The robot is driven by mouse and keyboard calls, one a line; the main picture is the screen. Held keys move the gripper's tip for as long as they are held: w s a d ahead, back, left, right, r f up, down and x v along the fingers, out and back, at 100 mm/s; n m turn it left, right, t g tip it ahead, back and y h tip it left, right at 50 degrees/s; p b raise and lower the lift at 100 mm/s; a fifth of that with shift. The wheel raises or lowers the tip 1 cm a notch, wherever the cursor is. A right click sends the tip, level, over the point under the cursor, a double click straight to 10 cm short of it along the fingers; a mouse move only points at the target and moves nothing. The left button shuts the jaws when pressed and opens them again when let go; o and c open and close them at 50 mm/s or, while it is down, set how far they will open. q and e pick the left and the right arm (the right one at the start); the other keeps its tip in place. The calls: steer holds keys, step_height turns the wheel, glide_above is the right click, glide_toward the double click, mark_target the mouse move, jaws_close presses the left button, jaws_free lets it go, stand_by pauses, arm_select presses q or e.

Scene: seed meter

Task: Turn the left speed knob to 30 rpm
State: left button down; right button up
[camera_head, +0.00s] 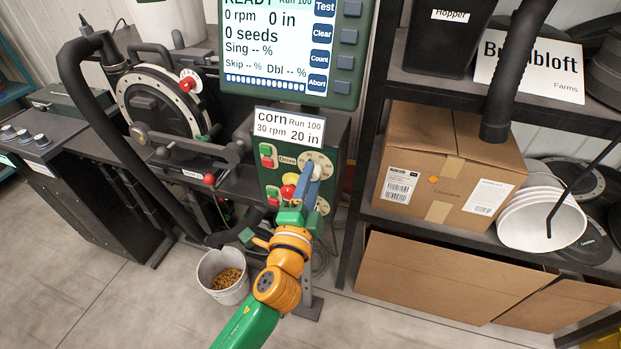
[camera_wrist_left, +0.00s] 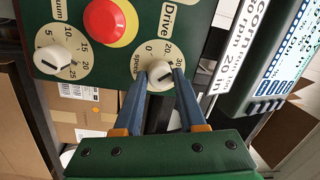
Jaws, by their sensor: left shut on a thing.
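The drive speed knob (camera_wrist_left: 160,74) is a pale round knob on the green control panel (camera_wrist_left: 205,14), with a dark pointer line across it. Its dial carries marks including 0, 20 and 30. My left gripper (camera_wrist_left: 160,76) has its blue fingers on either side of this knob, shut on it. In the head view the same gripper (camera_head: 311,172) reaches up to the panel and hides much of the knob. The screen (camera_head: 285,45) reads 0 rpm. A card (camera_head: 289,127) below it reads corn, 30 rpm, 20 in. My right gripper is out of view.
Beside the speed dial are a red button on yellow (camera_wrist_left: 110,22) and the vacuum knob (camera_wrist_left: 53,60). Green and red drive buttons (camera_head: 267,156) sit to the left. A seed bucket (camera_head: 223,277) stands below; a cardboard box (camera_head: 440,165) is on the right shelf.

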arm_select(q)
steer(key=shift+m, duration=1.8)
steer(key=shift+c, duration=2.4)
jaws_free()
steer(key=v, duration=0.7)
steer(key=shift+b, duration=0.4)
steer(key=shift+f, duration=0.15)
